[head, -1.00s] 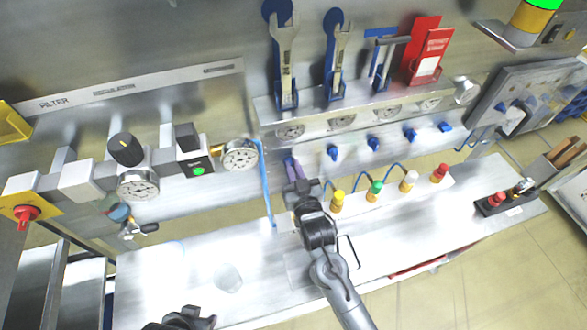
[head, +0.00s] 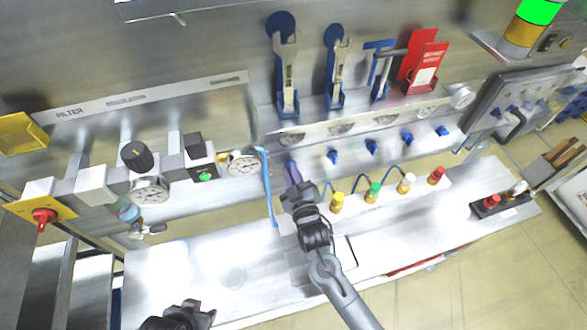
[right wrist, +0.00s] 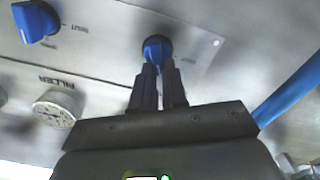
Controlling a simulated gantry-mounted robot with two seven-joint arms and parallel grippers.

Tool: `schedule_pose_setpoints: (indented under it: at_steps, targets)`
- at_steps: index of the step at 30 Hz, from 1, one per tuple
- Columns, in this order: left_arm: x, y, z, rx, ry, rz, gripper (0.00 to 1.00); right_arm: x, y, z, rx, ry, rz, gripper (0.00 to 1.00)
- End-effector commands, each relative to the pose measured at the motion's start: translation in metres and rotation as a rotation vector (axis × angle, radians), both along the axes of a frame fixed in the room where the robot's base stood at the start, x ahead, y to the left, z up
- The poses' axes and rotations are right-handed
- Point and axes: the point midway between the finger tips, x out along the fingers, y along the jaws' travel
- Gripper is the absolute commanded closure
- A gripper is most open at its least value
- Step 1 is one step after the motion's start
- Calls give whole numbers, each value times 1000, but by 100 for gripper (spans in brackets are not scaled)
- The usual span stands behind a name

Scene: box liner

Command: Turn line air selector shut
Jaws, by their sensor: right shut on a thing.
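My right gripper (right wrist: 158,85) is shut on a small blue selector knob (right wrist: 156,46) on the steel panel. The knob sits between its two dark fingertips; its label cannot be read. In the head view my right gripper (head: 292,172) reaches the left end of the row of blue knobs and largely hides the held one. A second blue selector (right wrist: 36,22) shows at the upper left of the right wrist view, with small lettering beside it. My left gripper (head: 186,316) is at the bottom edge of the head view, away from the panel; its fingers are unclear.
Several other blue knobs, such as one (head: 371,147), run rightward along the panel. A blue hose (head: 267,185) hangs just left of my right gripper. Below stand coloured fittings, including a yellow one (head: 337,202).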

Motion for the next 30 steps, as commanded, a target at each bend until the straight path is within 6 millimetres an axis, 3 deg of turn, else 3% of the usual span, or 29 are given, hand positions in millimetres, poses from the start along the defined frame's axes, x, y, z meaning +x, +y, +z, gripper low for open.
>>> schedule_pose_setpoints:
  at_steps: [12,30]
  targets:
    - [0,-2,25,-11,0,7,57,-1,4,-2,-384,-112,0,100]
    - [0,1,46,4,-1,-2,57,-2,7,-11,-884,-255,-1,100]
